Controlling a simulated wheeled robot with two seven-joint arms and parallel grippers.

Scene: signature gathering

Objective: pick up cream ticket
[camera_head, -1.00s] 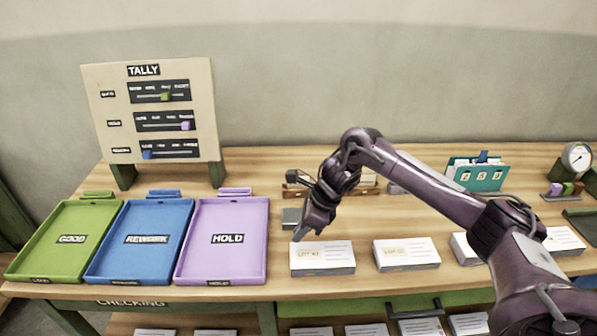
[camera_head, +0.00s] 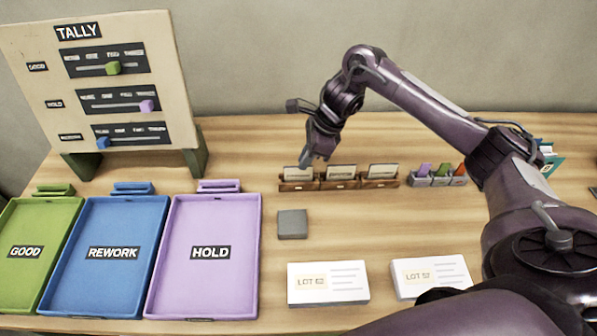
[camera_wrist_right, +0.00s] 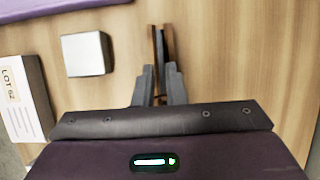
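Pale cards stand in a row of small wooden holders at the back of the table. The left card (camera_head: 298,173), the middle card (camera_head: 340,171) and the right card (camera_head: 382,171) look greyish cream; I cannot tell which is the cream ticket. My right gripper (camera_head: 311,160) is at the left card, pointing down and partly covering it. In the right wrist view the fingers (camera_wrist_right: 160,80) are apart, with the narrow wooden holder (camera_wrist_right: 159,42) showing beyond and between them. I cannot see a ticket gripped. My left gripper is not in view.
A grey block (camera_head: 292,224) sits in front of the holders. White LOT 62 (camera_head: 328,284) and LOT 52 (camera_head: 432,276) stacks lie nearer. Purple HOLD (camera_head: 210,285), blue REWORK (camera_head: 112,285) and green GOOD (camera_head: 25,285) trays and the TALLY board (camera_head: 100,85) are left. A coloured-tab rack (camera_head: 437,178) is right.

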